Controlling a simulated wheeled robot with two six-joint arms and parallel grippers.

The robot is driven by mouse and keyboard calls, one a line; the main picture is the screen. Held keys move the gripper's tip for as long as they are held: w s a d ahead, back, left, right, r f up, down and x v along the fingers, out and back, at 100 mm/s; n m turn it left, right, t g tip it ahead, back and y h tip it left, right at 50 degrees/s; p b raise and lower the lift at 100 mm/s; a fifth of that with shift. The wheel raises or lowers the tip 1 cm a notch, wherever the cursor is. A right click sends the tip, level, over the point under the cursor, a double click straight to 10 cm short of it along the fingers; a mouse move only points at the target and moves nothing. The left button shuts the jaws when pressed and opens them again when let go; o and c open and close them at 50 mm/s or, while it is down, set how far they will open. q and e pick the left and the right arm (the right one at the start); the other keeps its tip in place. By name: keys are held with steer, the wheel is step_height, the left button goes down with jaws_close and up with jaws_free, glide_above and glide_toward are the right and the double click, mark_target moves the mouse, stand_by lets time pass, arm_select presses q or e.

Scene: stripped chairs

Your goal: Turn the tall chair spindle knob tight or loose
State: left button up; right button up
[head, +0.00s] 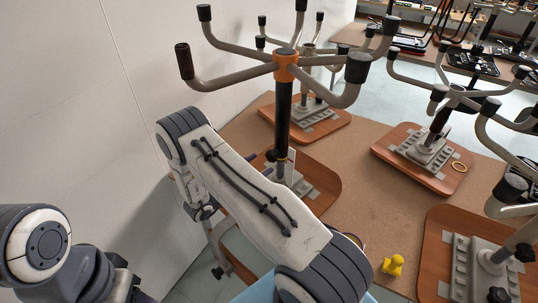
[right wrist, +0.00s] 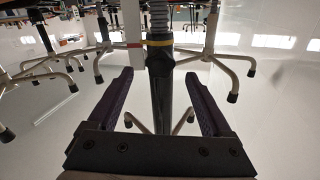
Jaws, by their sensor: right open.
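The tall chair stands upside down on a wooden seat board. Its dark spindle (head: 283,112) rises to an orange collar (head: 286,66) and a star of bent legs. In the right wrist view my right gripper (right wrist: 159,76) is open. The dark spindle (right wrist: 161,90) and yellow ring (right wrist: 160,43) appear between its fingers; contact is not visible.
Several other upturned chair bases on wooden boards (head: 420,172) stand behind and to the right. A yellow duck-like figure (head: 392,265) sits on the brown table (head: 345,215). A white wall (head: 75,100) closes off the left.

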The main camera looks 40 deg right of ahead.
mark_target(269, 158)
steer(key=d, duration=0.1)
steer(key=d+p, duration=0.1)
steer(key=d, duration=0.3)
steer(key=shift+w+d+p, duration=0.2)
steer(key=shift+w+p, duration=0.1)
steer(key=shift+w, duration=0.1)
jaws_close()
